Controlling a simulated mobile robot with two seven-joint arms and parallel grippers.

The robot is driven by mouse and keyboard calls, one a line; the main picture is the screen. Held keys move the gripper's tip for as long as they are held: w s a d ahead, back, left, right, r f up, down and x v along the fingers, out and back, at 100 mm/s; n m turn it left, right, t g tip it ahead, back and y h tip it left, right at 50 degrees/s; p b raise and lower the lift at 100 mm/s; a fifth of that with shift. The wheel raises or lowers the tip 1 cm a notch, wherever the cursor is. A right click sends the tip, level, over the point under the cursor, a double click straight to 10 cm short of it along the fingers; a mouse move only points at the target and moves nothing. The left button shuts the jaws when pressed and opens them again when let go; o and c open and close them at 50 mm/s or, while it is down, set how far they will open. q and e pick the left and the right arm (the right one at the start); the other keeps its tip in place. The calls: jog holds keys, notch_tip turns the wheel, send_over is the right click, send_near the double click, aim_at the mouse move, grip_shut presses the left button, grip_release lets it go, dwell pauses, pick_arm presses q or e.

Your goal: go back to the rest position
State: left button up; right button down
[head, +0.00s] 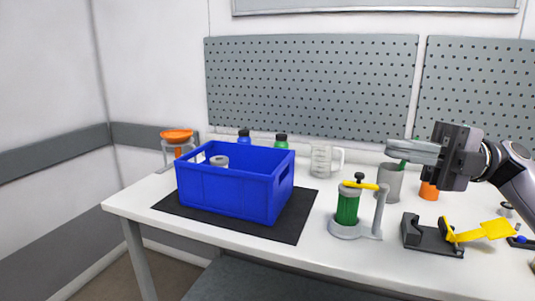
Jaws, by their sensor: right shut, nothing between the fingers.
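My right gripper (393,151) comes in from the right and is held above the right part of the table (311,248). Its fingers point left and are shut with nothing between them. It is above and in front of a grey cup (389,184) and partly hides a green thing standing in that cup. My left gripper is not in view.
A blue crate (224,194) stands on a black mat (291,222). Right of it are a clear jug (321,161), a green cylinder (347,205) in a grey stand, and a black holder with a yellow lever (484,231). An orange-topped item (177,136) stands at the back left.

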jog(key=w+a+f+m+t+h+p, duration=0.1)
jog(key=w+f+m+t+h, duration=0.1)
jog(key=f+m+t, duration=0.85)
jog(key=w+a+f+m+t+h, duration=0.1)
jog(key=a+f+m+t+h, duration=0.1)
jog(key=f+m+t, duration=0.8)
jog(key=s+d+f+m+g+h, duration=0.1)
jog(key=s+f+m+h, duration=0.4)
jog(key=f, duration=0.4)
jog(key=s+d+f+m+g+h, duration=0.2)
jog(key=s+f+m+h, duration=0.3)
jog(key=f, duration=0.5)
jog(key=s+f+m+g+h+p, duration=0.1)
jog(key=s+f+m+g+h, duration=0.2)
jog(key=s+f, duration=0.7)
jog(key=shift+s+d+f+g+h, duration=0.3)
jog(key=shift+s+d+g, duration=0.1)
jog(key=shift+s+g, duration=0.65)
jog(key=shift+w, duration=0.1)
